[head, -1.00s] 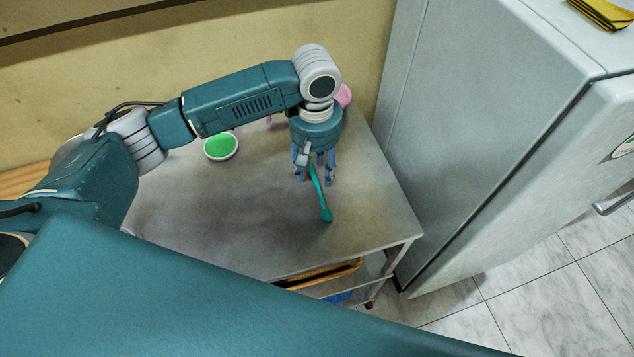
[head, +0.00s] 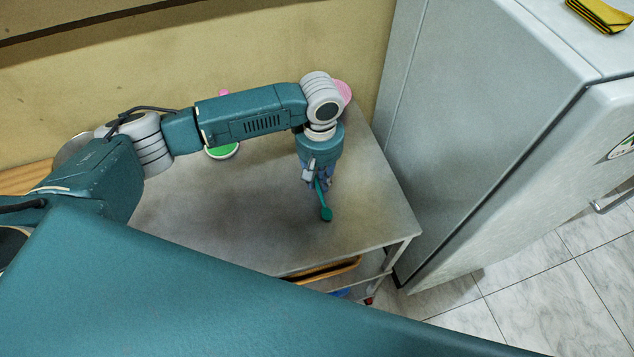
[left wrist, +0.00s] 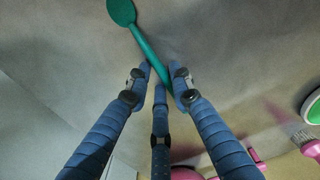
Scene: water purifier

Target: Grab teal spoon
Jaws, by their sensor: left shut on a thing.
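The teal spoon (head: 325,212) is at the right part of the grey table top (head: 240,215), its bowl end toward the front. In the left wrist view the spoon (left wrist: 124,14) runs from its bowl at the top down to between the fingertips. My left gripper (head: 319,184) points down and is shut on the spoon's handle. In the left wrist view its blue fingers (left wrist: 162,84) close around the handle. The handle's far end is hidden by the fingers. I cannot tell whether the spoon still touches the table. My right gripper is not in view.
A green-and-white round dish (head: 223,152) is partly behind my left arm. A pink thing (head: 344,90) stands behind the wrist. The light grey fridge (head: 490,130) is close on the right. The table's middle is clear.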

